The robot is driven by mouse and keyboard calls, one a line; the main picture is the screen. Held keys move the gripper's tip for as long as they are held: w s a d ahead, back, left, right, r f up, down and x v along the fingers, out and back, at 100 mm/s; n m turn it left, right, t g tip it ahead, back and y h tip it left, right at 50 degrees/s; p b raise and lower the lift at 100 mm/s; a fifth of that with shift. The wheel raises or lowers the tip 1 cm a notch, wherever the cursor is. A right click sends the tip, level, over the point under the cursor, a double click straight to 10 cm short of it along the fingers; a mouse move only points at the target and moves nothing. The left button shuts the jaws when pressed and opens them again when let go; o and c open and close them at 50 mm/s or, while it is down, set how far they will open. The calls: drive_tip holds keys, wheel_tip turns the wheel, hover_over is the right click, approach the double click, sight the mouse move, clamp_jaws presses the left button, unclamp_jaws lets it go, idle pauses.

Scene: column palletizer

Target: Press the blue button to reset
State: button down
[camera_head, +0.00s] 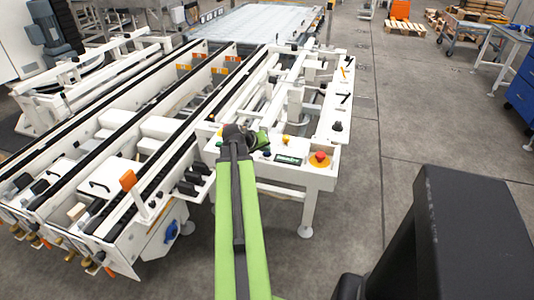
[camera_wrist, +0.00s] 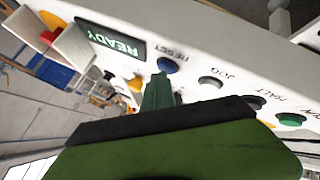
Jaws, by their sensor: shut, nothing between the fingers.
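The blue button (camera_wrist: 168,65) sits on the white control panel (camera_wrist: 215,50) in the wrist view, with the word RESET beside it. My gripper (camera_wrist: 158,84) is shut and empty. Its green fingertips point at the panel, just below the blue button in the picture and overlapping its lower edge. I cannot tell whether they touch it. In the head view my gripper (camera_head: 262,143) is at the near end of the white conveyor frame, over the panel, with a small blue spot, the button (camera_head: 267,154), just below it.
The panel also carries a READY display (camera_wrist: 112,40), a white JOG button (camera_wrist: 210,81), a black button (camera_wrist: 254,102), a green button (camera_wrist: 291,119) and a yellow one (camera_wrist: 135,84). A red emergency stop (camera_head: 319,157) stands at the panel's right. The floor (camera_head: 420,130) to the right is clear.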

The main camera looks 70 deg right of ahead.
sight(266, 154)
idle(0.4)
drive_tip(key=shift+r+p, duration=0.75)
drive_tip(key=shift+p, duration=0.05)
wheel_tip(266, 154, up, 5)
drive_tip(key=p, duration=0.5)
drive_tip(key=shift+r, duration=0.1)
